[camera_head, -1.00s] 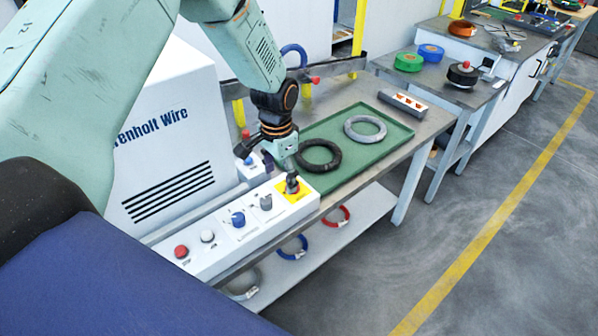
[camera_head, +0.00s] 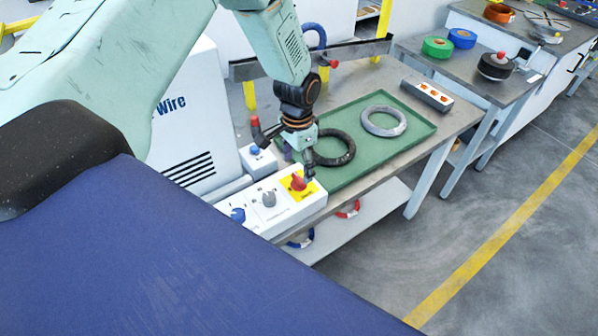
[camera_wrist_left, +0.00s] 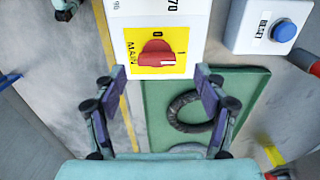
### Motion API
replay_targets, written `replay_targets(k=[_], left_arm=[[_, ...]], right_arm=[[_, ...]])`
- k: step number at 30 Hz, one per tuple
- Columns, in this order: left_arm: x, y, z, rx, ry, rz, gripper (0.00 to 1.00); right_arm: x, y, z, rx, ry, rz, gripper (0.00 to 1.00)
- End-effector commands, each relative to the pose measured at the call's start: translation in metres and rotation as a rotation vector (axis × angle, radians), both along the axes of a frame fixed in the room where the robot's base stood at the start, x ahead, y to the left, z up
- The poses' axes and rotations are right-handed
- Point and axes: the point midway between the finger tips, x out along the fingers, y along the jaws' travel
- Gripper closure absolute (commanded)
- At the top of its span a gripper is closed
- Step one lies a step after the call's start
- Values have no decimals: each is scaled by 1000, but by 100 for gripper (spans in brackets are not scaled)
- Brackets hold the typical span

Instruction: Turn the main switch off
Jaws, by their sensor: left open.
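The main switch is a red rotary knob (camera_head: 298,183) on a yellow plate at the right end of the white control panel (camera_head: 285,215). In the left wrist view the knob (camera_wrist_left: 156,53) lies crosswise, with "0" above it, "1" at its upper right and "MAIN" at the left. My left gripper (camera_head: 297,163) is just behind and above the knob in the head view, partly covering the plate's surroundings. In the left wrist view its fingers (camera_wrist_left: 160,84) are spread wide, empty, with the knob ahead between them and apart from both. My right gripper is not in view.
A grey knob (camera_head: 268,198) and a blue knob (camera_head: 238,215) sit left on the panel. A blue RESET button (camera_wrist_left: 285,31) is on a separate box. A green tray (camera_head: 415,125) holds a black coil (camera_head: 345,150) and a grey coil (camera_head: 384,121). A red-topped lever stands near my wrist.

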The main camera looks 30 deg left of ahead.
Motion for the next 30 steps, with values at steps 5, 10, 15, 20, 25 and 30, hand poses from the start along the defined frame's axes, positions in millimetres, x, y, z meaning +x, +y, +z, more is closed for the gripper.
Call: replay_targets(k=[5,10,15,20,25,30], left_arm=[[0,0,-27,1,1,-1,28],[2,0,-38,1,-1,0,28],[3,0,-41,1,-1,0,28],[4,0,-41,1,-1,-1,31],[5,0,-41,1,-1,-1,45],[5,0,-40,1,-1,-1,60]], right_arm=[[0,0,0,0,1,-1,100],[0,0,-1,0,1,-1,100],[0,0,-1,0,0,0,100],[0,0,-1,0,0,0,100],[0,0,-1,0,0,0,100],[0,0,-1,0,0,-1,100]])
